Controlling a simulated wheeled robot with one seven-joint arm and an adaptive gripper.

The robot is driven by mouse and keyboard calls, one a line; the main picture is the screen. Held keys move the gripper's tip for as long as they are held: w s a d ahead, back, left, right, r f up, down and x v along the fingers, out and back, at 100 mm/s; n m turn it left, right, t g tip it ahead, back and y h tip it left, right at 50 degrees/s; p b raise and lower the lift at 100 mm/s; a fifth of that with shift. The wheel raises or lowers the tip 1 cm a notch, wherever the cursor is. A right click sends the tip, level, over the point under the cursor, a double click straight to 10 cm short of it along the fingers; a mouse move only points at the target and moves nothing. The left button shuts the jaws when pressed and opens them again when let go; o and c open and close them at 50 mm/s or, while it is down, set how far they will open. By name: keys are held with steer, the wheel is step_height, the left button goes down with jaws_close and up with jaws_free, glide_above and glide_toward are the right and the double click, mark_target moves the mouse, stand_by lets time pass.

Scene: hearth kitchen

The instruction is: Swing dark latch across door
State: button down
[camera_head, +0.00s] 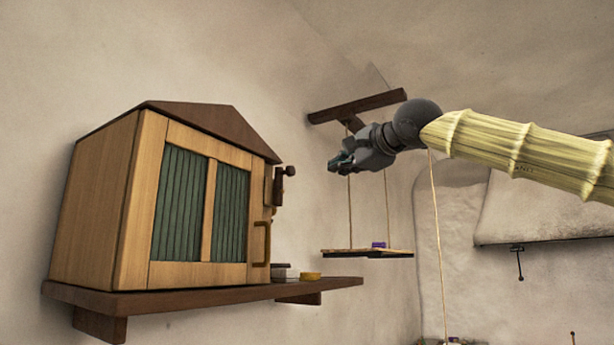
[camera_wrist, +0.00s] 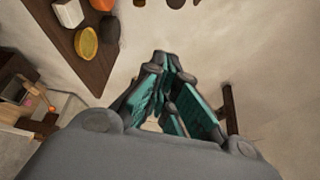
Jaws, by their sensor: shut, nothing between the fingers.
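A small wooden cabinet (camera_head: 120,215) with a dark gabled top stands on a wall shelf at the left in the head view. Its door (camera_head: 208,150) has two green slatted panels and a brown pull handle (camera_head: 262,245) at the right edge. The dark latch (camera_head: 277,188) with a round knob is above the handle, at the door's right edge, and looks upright. My gripper (camera_head: 340,162) is in the air to the right of the latch, apart from it. In the wrist view my gripper (camera_wrist: 165,65) shows teal finger pads drawn together, with nothing held.
The dark wall shelf (camera_head: 200,300) bears a pale box (camera_head: 286,272) and a yellow round thing (camera_head: 310,276) right of the cabinet. A hanging swing shelf (camera_head: 350,252) with a purple item is below my gripper, its cords close by. Air between latch and gripper looks free.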

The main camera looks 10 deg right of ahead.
mark_target(282, 186)
steer(key=shift+w, duration=0.1)
steer(key=w+a+p, duration=0.3)
steer(key=w+a, duration=0.3)
steer(key=w, duration=0.1)
steer(key=shift+w+f, duration=0.15)
stand_by(0.5)
steer(key=shift+a, duration=0.1)
steer(key=shift+w+a+p, duration=0.1)
steer(key=shift+w+p, duration=0.1)
steer(key=shift+p, duration=0.45)
